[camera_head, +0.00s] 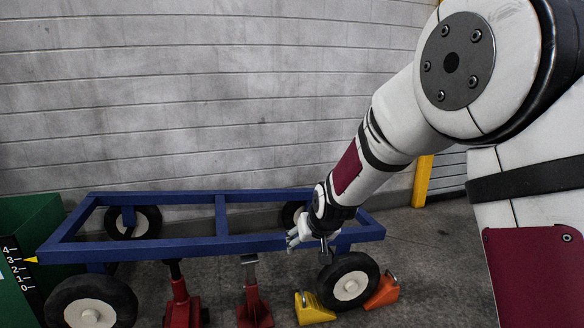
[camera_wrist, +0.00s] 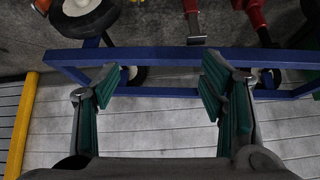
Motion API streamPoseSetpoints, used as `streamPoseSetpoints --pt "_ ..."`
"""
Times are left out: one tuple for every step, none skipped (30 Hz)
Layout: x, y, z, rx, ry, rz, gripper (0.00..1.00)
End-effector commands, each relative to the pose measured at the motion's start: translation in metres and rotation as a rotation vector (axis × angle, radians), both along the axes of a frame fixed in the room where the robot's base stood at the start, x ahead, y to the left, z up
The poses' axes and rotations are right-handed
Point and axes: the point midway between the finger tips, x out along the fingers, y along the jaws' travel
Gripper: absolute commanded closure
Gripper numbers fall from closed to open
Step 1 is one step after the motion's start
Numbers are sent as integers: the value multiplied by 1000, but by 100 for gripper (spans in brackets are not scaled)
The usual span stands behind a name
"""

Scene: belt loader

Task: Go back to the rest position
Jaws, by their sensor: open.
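My gripper (camera_wrist: 158,90) is open and empty in the wrist view, its two green-padded fingers spread wide apart. In the head view my gripper (camera_head: 296,238) hangs at the end of my arm, in front of the right part of a blue wheeled frame (camera_head: 160,246). In the wrist view the blue frame (camera_wrist: 165,57) crosses behind and between the fingers. I cannot tell whether the gripper touches the frame.
Two red jack stands (camera_head: 182,303) (camera_head: 254,305) stand on the floor by the frame. A yellow chock (camera_head: 312,309) and an orange chock (camera_head: 382,292) flank the right front wheel (camera_head: 348,282). A green box (camera_head: 32,225) is at left, a yellow post (camera_head: 422,182) at right, a grey wall (camera_head: 200,100) behind.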

Motion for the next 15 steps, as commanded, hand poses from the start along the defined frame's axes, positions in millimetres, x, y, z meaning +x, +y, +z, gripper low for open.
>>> streamPoseSetpoints --pt "-17 -12 21 -4 19 -8 35" --pt "-27 -18 29 -9 37 -13 35" --pt "-42 -26 41 -14 57 -17 35" --pt "-53 -32 49 -17 75 -21 35" --pt "-65 -38 57 -22 91 -25 35" --pt "-81 -46 66 -28 115 -31 35" --pt "-94 -51 73 -32 131 -35 35" --pt "-106 -57 80 -36 147 -39 35" --pt "-124 -64 88 -41 171 -45 35" --pt "-137 -70 94 -44 188 -51 35" --pt "-151 -75 99 -48 206 -56 35" --pt "-169 -82 106 -53 228 -62 35" --pt "-183 -87 111 -56 244 -67 35" --pt "-198 -92 115 -59 263 -74 35" --pt "-217 -98 120 -64 285 -81 35"
